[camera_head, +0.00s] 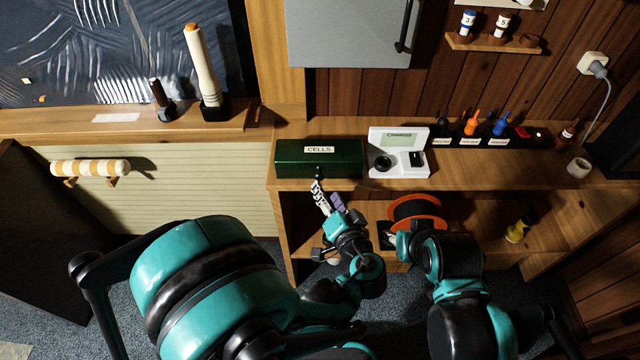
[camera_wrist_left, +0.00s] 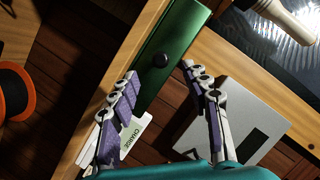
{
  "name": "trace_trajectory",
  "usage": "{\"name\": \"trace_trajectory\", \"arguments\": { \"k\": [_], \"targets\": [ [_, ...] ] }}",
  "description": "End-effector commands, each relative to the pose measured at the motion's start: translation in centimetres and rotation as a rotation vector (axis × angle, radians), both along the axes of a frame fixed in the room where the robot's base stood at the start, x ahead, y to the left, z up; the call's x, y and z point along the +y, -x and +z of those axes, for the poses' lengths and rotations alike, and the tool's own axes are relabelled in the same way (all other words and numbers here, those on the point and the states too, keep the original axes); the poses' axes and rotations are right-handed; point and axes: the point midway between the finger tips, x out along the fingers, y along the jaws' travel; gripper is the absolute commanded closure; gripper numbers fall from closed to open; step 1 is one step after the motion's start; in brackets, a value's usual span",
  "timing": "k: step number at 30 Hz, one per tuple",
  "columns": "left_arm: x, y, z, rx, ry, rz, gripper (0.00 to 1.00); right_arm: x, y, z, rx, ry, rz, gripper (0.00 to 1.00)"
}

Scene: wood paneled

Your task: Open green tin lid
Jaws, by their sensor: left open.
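The green tin (camera_head: 341,158) labelled CELLS stands on the wooden shelf in the head view, its lid looking shut. A small dark knob (camera_wrist_left: 160,60) shows on the tin (camera_wrist_left: 180,35) in the left wrist view. My left gripper (camera_head: 319,190) is just in front of the tin, near the knob. In the left wrist view my left gripper (camera_wrist_left: 159,74) is open, its purple-padded fingers spread on either side of the knob, with nothing held. My right gripper (camera_head: 389,238) is low by the lower shelf, mostly hidden by its arm.
A white charger device (camera_head: 399,160) stands right beside the tin. An orange-rimmed spool (camera_head: 418,208) sits on the lower shelf. A rack of coloured tools (camera_head: 485,138) is further right. A grey cabinet (camera_head: 345,35) hangs above.

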Motion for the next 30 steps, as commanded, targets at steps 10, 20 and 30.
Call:
{"name": "trace_trajectory", "arguments": {
  "k": [10, 20, 30],
  "targets": [
    [1.3, -4.4, -1.4, -0.006, -0.003, 0.003, 0.53, 0.0, 0.0, -1.4, 0.000, 0.000, 0.000, 0.60],
    [2.0, -7.1, -2.1, -0.005, -0.002, -0.002, 0.53, 0.0, 0.0, -2.0, 0.000, 0.000, 0.000, 0.60],
    [2.0, -7.1, -2.0, -0.005, -0.002, -0.002, 0.84, 0.0, 0.0, -2.0, 0.000, 0.000, 0.000, 0.60]
  ]
}}
